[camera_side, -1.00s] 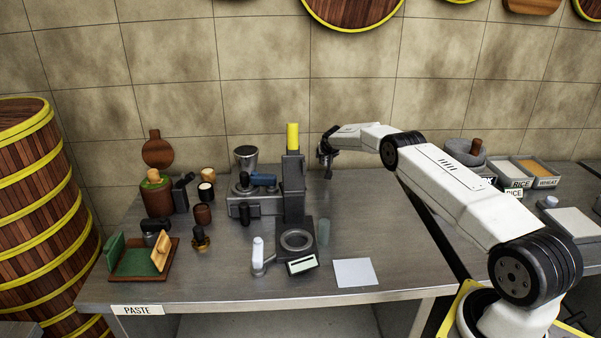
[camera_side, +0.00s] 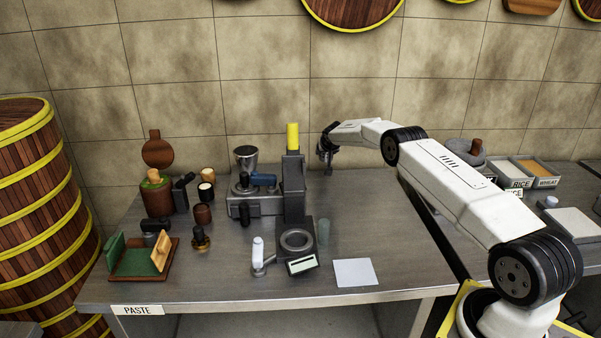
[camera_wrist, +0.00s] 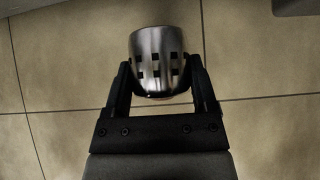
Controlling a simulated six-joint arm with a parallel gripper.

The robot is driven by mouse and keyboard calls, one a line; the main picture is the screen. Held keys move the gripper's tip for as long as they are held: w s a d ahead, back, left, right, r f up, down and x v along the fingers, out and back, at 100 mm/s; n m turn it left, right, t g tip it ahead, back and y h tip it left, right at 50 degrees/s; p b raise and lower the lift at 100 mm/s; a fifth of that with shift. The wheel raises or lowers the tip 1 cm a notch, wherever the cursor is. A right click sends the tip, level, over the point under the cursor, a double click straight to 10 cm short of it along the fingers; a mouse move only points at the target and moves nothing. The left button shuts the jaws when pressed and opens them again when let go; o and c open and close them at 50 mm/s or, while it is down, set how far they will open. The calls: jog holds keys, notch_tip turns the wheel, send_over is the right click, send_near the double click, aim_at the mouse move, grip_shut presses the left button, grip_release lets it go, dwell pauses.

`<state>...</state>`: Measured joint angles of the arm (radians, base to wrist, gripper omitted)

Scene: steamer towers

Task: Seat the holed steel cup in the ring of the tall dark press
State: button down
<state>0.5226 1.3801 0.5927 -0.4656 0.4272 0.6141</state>
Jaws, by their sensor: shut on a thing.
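The holed steel cup (camera_wrist: 158,50) is silver with rows of small square holes. In the wrist view my gripper (camera_wrist: 160,80) has its two black fingers shut on the cup's sides. In the side view my gripper (camera_side: 327,152) is raised near the wall, behind and right of the press, with the cup small and hard to make out at its end. The tall dark press (camera_side: 293,190) has an upright column with a yellow top. Its grey ring (camera_side: 296,241) lies low at the front and looks empty. The cup is apart from the ring.
A grey-green translucent cup (camera_side: 323,232) stands just right of the ring. A white-handled lever (camera_side: 259,257) is at its left, and a grinder (camera_side: 245,185) stands left of the column. A white sheet (camera_side: 355,272) lies front right. The tabletop right of the press is largely clear.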

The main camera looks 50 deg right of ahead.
jog(key=shift+r, duration=0.1)
jog(key=w+a+r+n, duration=0.1)
jog(key=a+r, duration=0.4)
jog(key=r, duration=0.4)
jog(key=w+a+r+t+y, duration=0.1)
jog(key=a+r, duration=0.4)
jog(key=r, duration=0.4)
jog(key=w+a+r+n, duration=0.1)
jog(key=a+r, duration=0.3)
jog(key=r, duration=0.5)
jog(key=s+a+f+n+t+y, duration=0.1)
jog(key=s+a+f+n+y, duration=0.1)
jog(key=s+a, duration=0.5)
jog(key=s+a+f+n+y, duration=0.2)
jog(key=a+f+n, duration=0.1)
jog(key=a, duration=0.8)
jog(key=s+a+f+n+t+y, duration=0.1)
jog(key=s+a+f+n+y, duration=0.1)
jog(key=s+a, duration=0.5)
jog(key=s+d+f+n+y, duration=0.1)
jog(key=s+d+f, duration=0.1)
jog(key=f, duration=0.5)
jog(key=s+d+f+n+y, duration=0.1)
jog(key=s+d+f+n, duration=0.1)
jog(key=f, duration=0.5)
jog(key=shift+d+f+g, duration=0.25)
jog(key=shift+f+g, duration=0.05)
jog(key=shift+g, duration=0.1)
jog(key=shift+s, duration=0.1)
